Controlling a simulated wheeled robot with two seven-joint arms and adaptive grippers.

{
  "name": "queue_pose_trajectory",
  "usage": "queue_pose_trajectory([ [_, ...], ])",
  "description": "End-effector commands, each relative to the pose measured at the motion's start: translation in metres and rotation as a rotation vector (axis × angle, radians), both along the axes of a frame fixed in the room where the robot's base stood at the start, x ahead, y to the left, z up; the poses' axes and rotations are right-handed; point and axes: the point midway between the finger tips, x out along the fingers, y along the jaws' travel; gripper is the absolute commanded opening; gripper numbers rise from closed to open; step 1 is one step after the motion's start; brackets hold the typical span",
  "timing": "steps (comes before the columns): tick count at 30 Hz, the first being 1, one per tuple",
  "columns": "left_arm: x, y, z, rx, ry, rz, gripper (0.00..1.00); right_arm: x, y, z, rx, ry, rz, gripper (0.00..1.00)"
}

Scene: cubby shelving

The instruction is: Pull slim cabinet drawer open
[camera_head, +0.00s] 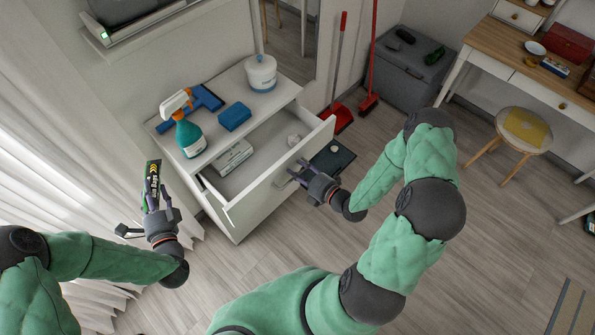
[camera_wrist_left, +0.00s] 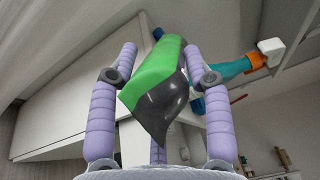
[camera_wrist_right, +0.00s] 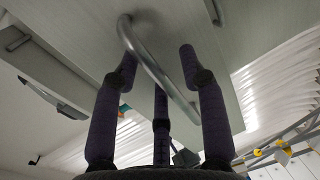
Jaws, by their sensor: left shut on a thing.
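The slim white cabinet's drawer (camera_head: 262,193) stands pulled out, with its inside showing. Its curved metal handle (camera_wrist_right: 150,62) runs between the spread fingers of my right gripper (camera_wrist_right: 158,60); I cannot tell whether they touch it. In the head view my right gripper (camera_head: 303,173) is at the drawer front. My left gripper (camera_head: 152,212) is shut on a green and black packet (camera_head: 152,184), held up left of the cabinet. The packet also fills the middle of the left wrist view (camera_wrist_left: 158,85).
A spray bottle (camera_head: 189,137), blue sponge (camera_head: 234,117) and white tub (camera_head: 261,73) stand on the cabinet top (camera_head: 217,83). A white box (camera_head: 233,157) lies in the drawer. A red dustpan (camera_head: 338,117) and dark scale (camera_head: 332,159) are to the right. Floor in front is clear.

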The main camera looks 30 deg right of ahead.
Motion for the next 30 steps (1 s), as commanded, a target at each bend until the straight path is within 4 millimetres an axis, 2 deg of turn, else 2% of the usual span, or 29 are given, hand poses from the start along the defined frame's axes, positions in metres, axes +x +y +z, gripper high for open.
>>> queue_pose_trajectory([
  [6,0.000,0.000,0.001,0.000,-0.001,0.000,0.00,-0.001,-0.001,0.001,-0.001,-0.001,-0.001,0.42],
  [10,0.000,0.000,0.001,0.000,-0.001,0.000,0.00,-0.010,-0.005,0.003,-0.001,0.000,-0.004,0.42],
  [24,0.000,0.000,0.001,0.000,-0.001,0.000,0.00,-0.081,-0.032,0.018,-0.002,0.001,-0.006,0.42],
  [30,0.000,0.000,0.001,0.000,-0.001,0.000,0.00,-0.101,-0.038,0.023,0.000,0.000,-0.004,0.42],
])
